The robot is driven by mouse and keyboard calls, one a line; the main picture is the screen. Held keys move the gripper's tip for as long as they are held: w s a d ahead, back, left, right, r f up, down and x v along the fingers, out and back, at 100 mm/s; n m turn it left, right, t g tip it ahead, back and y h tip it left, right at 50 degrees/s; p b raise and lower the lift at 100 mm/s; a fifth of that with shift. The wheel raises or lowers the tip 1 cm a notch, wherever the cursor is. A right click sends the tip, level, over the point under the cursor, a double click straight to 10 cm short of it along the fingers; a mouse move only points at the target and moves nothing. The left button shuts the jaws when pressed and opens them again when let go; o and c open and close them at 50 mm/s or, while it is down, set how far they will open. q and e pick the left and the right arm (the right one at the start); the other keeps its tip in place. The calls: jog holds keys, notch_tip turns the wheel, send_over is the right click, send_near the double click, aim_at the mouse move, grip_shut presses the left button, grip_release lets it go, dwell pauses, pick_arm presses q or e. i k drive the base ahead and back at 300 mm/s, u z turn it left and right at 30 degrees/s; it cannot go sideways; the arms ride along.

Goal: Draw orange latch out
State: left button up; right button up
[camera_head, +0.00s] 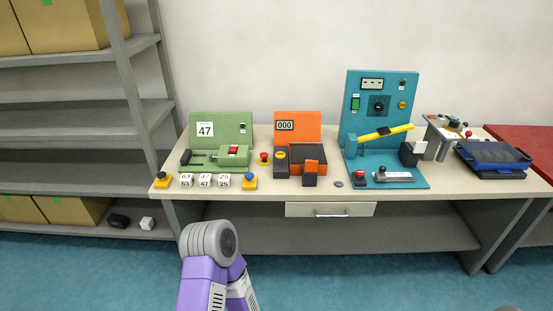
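I see an orange device with an upright orange panel (298,126) and a dark box in front of it, near the middle of the table. A purple arm link of mine with a grey round joint rises at the bottom, left of centre, below the table front. Neither gripper shows, and nothing of mine touches the orange device.
A green device (221,127) stands left, with number cubes (205,180) in front. A teal gate panel (380,95) with a yellow bar (386,134) stands right. A dark blue case (492,155) lies farther right. Grey shelves (60,87) stand left. The table's front edge has a drawer (330,210).

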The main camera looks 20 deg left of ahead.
aim_at(311, 166)
jog(key=u, duration=0.7)
jog(key=i, duration=0.7)
jog(key=u, duration=0.35)
